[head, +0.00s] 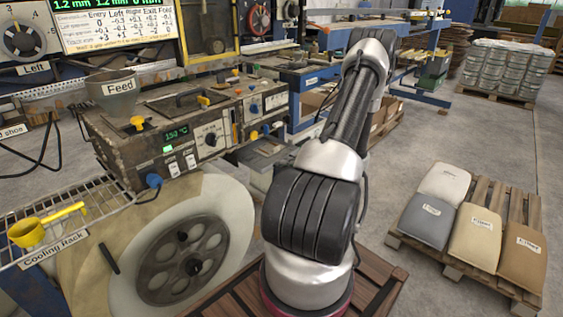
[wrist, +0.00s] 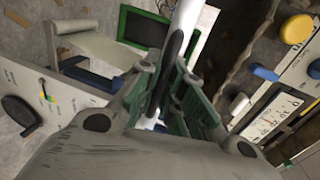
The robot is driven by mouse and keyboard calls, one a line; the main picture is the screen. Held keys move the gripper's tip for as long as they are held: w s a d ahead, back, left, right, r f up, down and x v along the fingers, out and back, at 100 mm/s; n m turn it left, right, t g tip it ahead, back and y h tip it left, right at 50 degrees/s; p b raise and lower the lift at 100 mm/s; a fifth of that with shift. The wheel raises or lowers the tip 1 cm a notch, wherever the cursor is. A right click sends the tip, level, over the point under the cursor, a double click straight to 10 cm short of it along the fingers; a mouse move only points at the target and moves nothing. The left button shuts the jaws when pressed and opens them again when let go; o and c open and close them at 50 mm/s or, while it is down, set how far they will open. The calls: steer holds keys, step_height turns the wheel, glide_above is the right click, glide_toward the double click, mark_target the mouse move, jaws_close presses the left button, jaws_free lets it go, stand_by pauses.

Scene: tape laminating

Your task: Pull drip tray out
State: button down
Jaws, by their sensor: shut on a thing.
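My gripper (wrist: 170,100) shows in the wrist view, its green-padded fingers closed around a slim black-and-white bar (wrist: 170,65). The bar runs up out of the top of the view. I cannot tell whether it is part of the drip tray. A dark rectangle with a green rim (wrist: 142,27) lies just beyond the fingers; I cannot tell if it is the tray. In the head view my arm reaches up and back, and my gripper is hidden behind it.
The laminating machine (head: 190,120) stands at left with the feed hopper (head: 112,90) on it. A large roll (head: 175,240) and the cooling rack (head: 55,225) are in front. A pallet with sacks (head: 475,225) is at right.

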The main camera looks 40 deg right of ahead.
steer(key=f+v, duration=0.2)
steer(key=v, duration=1.1)
steer(key=shift+s+f, duration=0.4)
steer(key=shift+s, duration=0.25)
steer(key=shift+d, duration=0.15)
steer(key=c, duration=1.5)
jaws_free()
steer(key=v, duration=1.2)
steer(key=shift+r, duration=0.1)
